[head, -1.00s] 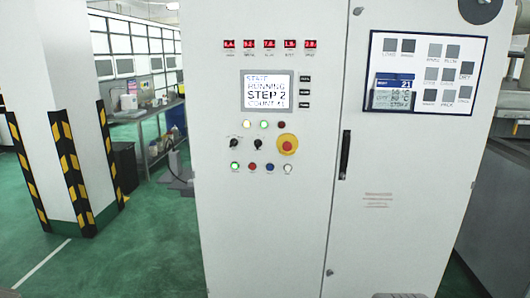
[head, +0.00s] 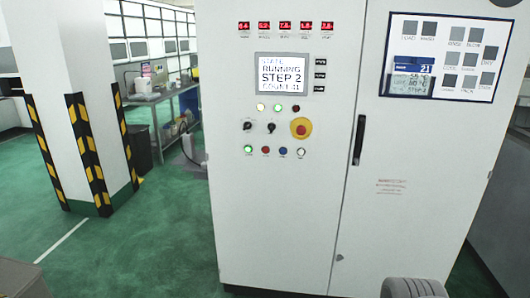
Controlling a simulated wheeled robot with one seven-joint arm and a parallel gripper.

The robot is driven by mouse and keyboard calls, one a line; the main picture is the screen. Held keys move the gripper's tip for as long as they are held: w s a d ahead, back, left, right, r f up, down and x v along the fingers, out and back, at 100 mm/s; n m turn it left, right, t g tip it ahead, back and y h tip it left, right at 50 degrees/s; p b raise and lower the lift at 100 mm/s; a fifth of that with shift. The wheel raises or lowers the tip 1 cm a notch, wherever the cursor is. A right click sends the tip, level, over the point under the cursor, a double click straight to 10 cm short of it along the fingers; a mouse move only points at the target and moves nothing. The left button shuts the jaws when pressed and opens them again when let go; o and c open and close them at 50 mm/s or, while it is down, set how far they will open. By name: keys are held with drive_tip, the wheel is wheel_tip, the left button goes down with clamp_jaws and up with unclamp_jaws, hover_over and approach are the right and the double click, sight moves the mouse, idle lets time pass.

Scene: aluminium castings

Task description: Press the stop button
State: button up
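The control panel is on the front of a tall white cabinet (head: 285,215) in the head view. A red mushroom button on a yellow round base (head: 300,128) sits at the panel's right. Below it is a row of small buttons: a lit green one (head: 248,149), a red one (head: 266,150), a blue one (head: 283,151) and a white one (head: 300,153). Their labels are too small to read. The screen (head: 282,74) reads RUNNING, STEP 2. My gripper's fingers do not show, and nothing touches the buttons.
Two dark knobs (head: 259,127) and small lamps sit above the button row. The right door has a black handle (head: 359,140) and a framed board (head: 443,57). A pillar with striped guards (head: 88,155) stands left. Green floor (head: 150,240) is open between pillar and cabinet.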

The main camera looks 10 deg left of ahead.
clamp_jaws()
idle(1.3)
